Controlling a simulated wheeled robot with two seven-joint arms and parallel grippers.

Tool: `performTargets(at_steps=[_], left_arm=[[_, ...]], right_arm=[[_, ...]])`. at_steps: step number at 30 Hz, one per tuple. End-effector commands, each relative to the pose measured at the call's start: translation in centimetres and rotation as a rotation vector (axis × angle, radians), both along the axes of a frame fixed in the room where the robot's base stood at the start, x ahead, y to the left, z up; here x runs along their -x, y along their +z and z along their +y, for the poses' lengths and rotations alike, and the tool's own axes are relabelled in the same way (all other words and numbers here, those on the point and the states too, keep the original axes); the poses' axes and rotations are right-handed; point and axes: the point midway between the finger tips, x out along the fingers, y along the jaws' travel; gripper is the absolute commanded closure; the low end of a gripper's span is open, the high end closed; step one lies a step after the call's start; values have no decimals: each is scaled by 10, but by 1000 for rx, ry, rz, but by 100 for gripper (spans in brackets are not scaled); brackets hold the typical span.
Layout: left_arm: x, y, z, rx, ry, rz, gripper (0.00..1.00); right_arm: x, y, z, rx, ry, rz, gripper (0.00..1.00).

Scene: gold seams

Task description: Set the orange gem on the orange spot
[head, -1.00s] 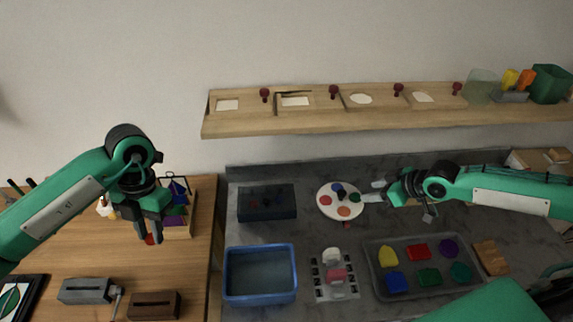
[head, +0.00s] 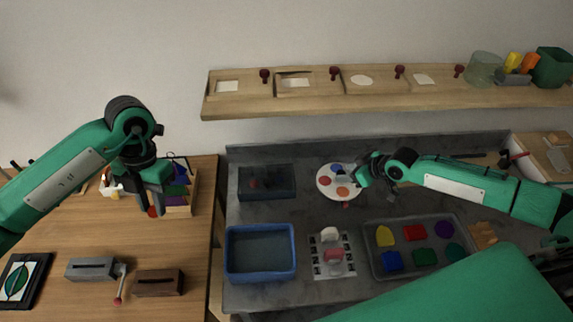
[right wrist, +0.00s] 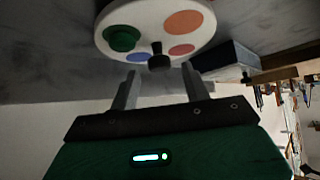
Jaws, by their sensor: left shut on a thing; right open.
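The palette (head: 325,193) is a round white disc with coloured spots on the grey worktop. Its orange spot (head: 342,191) also shows in the right wrist view (right wrist: 184,22). A raised green piece (right wrist: 122,38) sits on the disc there. My right gripper (right wrist: 160,88) is open and empty, its fingers pointing at the palette's edge; in the head view it is at the palette's right side. My left gripper (head: 150,207) is shut on a small reddish thing (head: 152,212) above the wooden table at left. I cannot tell whether this is the orange gem.
A blue bin (head: 230,270), a dark box (head: 266,194) and a tray (head: 375,273) of coloured shapes stand around the palette. A wooden rack (head: 190,204) is close beside my left gripper. A wall shelf (head: 300,108) runs above.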

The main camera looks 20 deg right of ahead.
Motion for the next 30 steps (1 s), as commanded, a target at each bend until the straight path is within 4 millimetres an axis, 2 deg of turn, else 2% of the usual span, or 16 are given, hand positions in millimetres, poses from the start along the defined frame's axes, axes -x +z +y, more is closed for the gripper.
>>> performTargets(at_steps=[6, 16, 23, 24, 30], left_arm=[[0, 3, 0, 0, 0, 0, 95], [0, 3, 0, 0, 0, 0, 95], [0, 3, 0, 0, 0, 0, 95], [0, 3, 0, 0, 0, 0, 95], [0, -5, 0, 0, 0, 0, 95]], right_arm=[[-9, -10, 6, -1, 0, -1, 52], [-10, -12, 7, 1, 1, 0, 52], [-10, -12, 7, 1, 1, 0, 97], [-10, -12, 7, 1, 1, 0, 100], [-11, -15, 6, 2, 12, -1, 100]])
